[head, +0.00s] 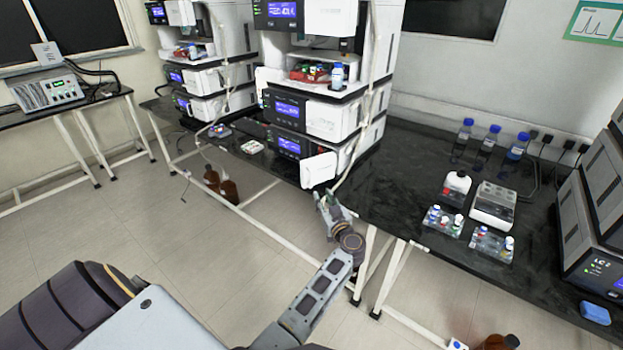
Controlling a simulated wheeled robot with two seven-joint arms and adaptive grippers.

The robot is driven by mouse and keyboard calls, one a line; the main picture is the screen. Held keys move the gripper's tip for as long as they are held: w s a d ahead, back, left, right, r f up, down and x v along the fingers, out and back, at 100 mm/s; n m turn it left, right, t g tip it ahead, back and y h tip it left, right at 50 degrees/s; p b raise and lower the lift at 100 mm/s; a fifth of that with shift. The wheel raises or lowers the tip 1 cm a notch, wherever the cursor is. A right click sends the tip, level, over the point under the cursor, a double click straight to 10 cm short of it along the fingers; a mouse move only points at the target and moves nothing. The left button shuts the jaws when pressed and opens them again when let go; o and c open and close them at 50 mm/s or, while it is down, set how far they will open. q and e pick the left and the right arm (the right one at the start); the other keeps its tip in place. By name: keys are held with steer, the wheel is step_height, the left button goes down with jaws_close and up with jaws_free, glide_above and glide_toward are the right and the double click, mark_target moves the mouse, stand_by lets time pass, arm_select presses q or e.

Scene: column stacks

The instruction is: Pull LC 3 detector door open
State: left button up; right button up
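The middle instrument stack stands on the black bench; no LC 3 label is readable on it. Its lowest module (289,145) has a dark front with a lit blue display and a white door panel (318,171) at its right. The panel seems to stick out a little from the front; how far it is open is unclear. My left gripper (326,200) is just below the panel, at the bench's front edge. Its fingertips are small and close to the panel's lower edge; contact and finger opening cannot be made out. My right gripper is not in view.
Another stack (205,80) stands to the left, and one marked LC 2 (600,262) at the right edge. Vial racks (444,221), a white block (494,206) and blue-capped bottles (489,138) are on the right bench. Brown bottles (228,190) stand under the bench. Open floor lies in front.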

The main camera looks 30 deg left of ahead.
arm_select(q)
steer(key=shift+m, duration=0.4)
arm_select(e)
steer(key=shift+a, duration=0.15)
